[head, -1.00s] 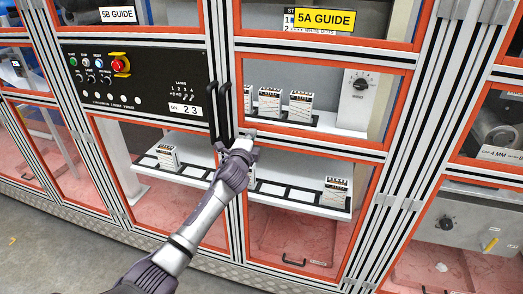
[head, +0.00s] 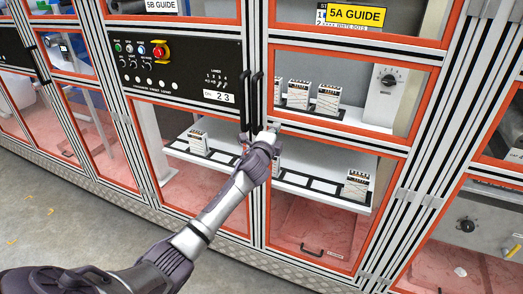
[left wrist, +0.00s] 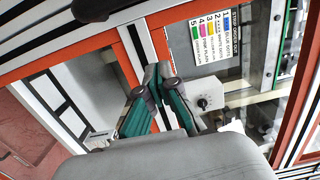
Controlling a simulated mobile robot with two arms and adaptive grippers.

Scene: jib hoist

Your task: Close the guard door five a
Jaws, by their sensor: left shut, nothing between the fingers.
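The guard door five A is an orange-framed clear panel under the yellow "5A GUIDE" label (head: 355,15) in the head view. Its frame edge (head: 345,57) looks about flush with the aluminium posts, and I cannot tell whether a small gap is left. A black upright handle (head: 256,97) is at its left edge, beside the handle (head: 244,95) of the neighbouring door. My left gripper (head: 268,135) is shut and empty, by the lower end of the handle; I cannot tell whether it touches. In the left wrist view its fingers (left wrist: 157,78) meet before the frame. My right gripper is not in view.
Left of the handles is a black control panel (head: 178,70) with a red stop button (head: 159,52). Behind the panels are shelves with small boxes (head: 328,98) and a dial (head: 389,79). Bare grey floor (head: 50,220) lies at lower left.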

